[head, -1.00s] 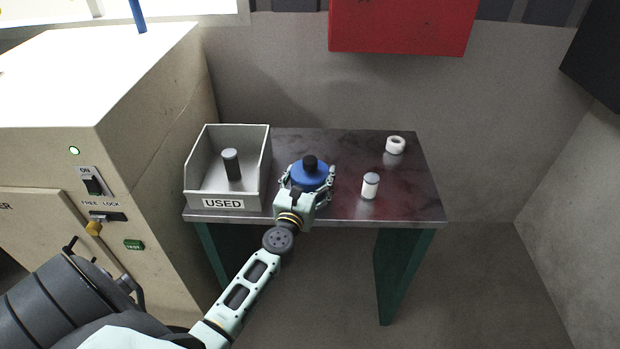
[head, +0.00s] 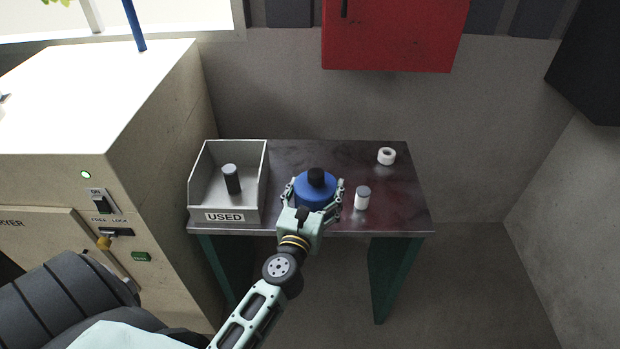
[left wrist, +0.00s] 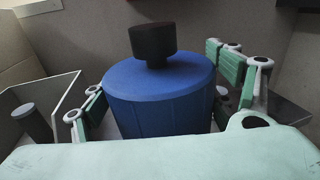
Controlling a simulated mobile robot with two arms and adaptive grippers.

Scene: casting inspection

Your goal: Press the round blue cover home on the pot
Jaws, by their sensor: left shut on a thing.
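The round blue cover (head: 314,191) has a black knob on top and sits upright between the fingers of my left gripper (head: 314,188), over the front middle of the table. In the left wrist view the cover (left wrist: 160,98) shows close up, with a finger of the left gripper (left wrist: 163,92) on each side of it. The left gripper is shut on the cover. No pot can be made out; whatever is under the cover is hidden by it and by the gripper. My right gripper is not in view.
A grey bin marked USED (head: 229,217) holds a dark cylinder (head: 231,179) on the table's left. A small white jar (head: 362,199) stands close right of the gripper. The table (head: 405,205) is bare at the right.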

